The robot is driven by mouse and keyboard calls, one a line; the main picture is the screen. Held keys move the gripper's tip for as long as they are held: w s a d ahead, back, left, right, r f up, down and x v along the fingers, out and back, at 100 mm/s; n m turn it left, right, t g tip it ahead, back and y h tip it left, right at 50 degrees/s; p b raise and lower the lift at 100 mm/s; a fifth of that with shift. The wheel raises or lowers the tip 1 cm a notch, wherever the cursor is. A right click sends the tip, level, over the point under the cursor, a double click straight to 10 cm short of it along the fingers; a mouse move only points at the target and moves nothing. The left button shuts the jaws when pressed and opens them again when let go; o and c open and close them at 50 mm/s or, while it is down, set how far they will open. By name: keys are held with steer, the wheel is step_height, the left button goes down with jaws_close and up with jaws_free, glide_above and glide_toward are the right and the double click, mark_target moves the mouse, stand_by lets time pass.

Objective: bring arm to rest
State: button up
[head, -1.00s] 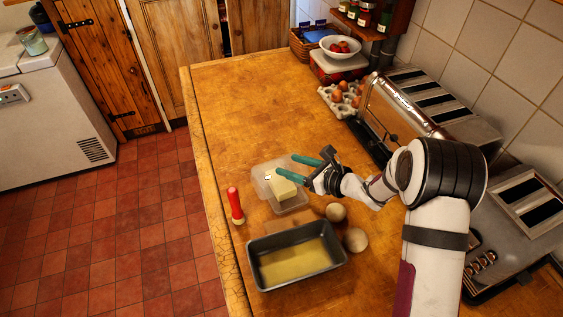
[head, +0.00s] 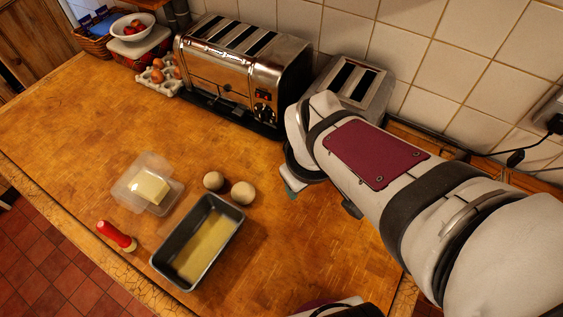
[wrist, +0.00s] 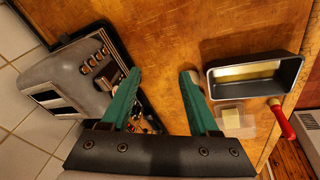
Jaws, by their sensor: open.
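My arm comes in from the right in the head view, bent over the worktop. In the wrist view my gripper (wrist: 160,95) is open, with two green fingers apart and nothing between them. In the head view it is mostly hidden behind my arm; a bit of green finger (head: 293,184) shows below the arm, right of the two round balls. The worktop (head: 310,250) lies beneath it.
A dark loaf tin (head: 234,213) with yellow contents, two pale balls (head: 243,193), a clear tub with butter (head: 151,187) and a red-handled tool (head: 115,235) stand left of my arm. A large toaster (head: 243,70) and a smaller one (head: 352,82) line the tiled wall.

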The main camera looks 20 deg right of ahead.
steer(key=s+a+m+g+y, duration=0.3)
steer(key=s+a+m, duration=0.2)
steer(key=s+m, duration=0.4)
steer(key=s, duration=0.3)
steer(key=shift+a+r+m, duration=0.3)
steer(key=shift+o, duration=0.3)
stand_by(0.4)
